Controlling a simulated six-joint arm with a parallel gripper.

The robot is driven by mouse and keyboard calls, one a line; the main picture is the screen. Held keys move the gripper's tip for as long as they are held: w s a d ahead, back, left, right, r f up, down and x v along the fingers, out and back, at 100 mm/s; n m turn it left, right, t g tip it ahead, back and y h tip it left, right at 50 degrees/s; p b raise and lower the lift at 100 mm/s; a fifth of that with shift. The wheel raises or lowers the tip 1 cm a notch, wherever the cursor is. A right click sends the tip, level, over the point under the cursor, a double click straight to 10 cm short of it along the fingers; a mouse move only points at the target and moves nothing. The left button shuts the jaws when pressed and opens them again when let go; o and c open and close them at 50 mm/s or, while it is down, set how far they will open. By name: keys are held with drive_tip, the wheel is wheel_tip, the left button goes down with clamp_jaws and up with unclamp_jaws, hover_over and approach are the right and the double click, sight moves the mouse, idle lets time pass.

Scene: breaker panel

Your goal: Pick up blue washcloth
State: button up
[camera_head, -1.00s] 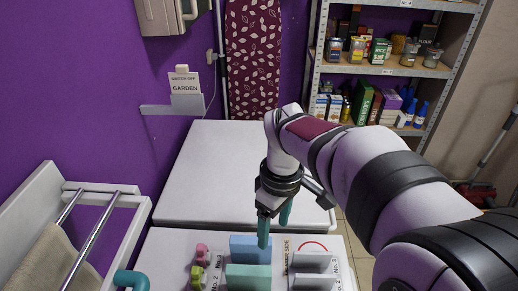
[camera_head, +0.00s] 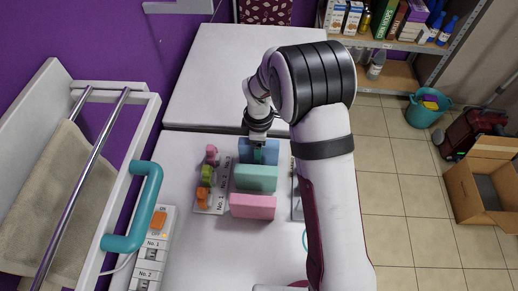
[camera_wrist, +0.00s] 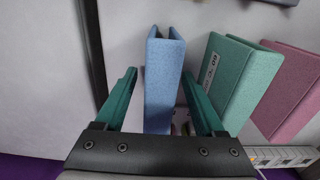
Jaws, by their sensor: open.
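The blue washcloth (camera_head: 273,148) stands folded upright on the white surface, the farthest of three cloths. In the wrist view the washcloth (camera_wrist: 164,85) is between the teal fingers, with a gap on each side. My gripper (camera_head: 259,152) is open at the washcloth, fingers pointing down; in the wrist view my gripper (camera_wrist: 160,73) straddles it without visible contact. The lower part of the washcloth is partly hidden by the green cloth in the head view.
A green cloth (camera_head: 256,179) and a pink cloth (camera_head: 252,207) stand in front. Small colored pegs (camera_head: 207,174) are to the left. A teal handle (camera_head: 147,208) and a towel rail (camera_head: 88,165) lie further left.

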drive_tip(key=shift+f, duration=0.2)
clamp_jaws()
drive_tip(key=shift+r, duration=0.1)
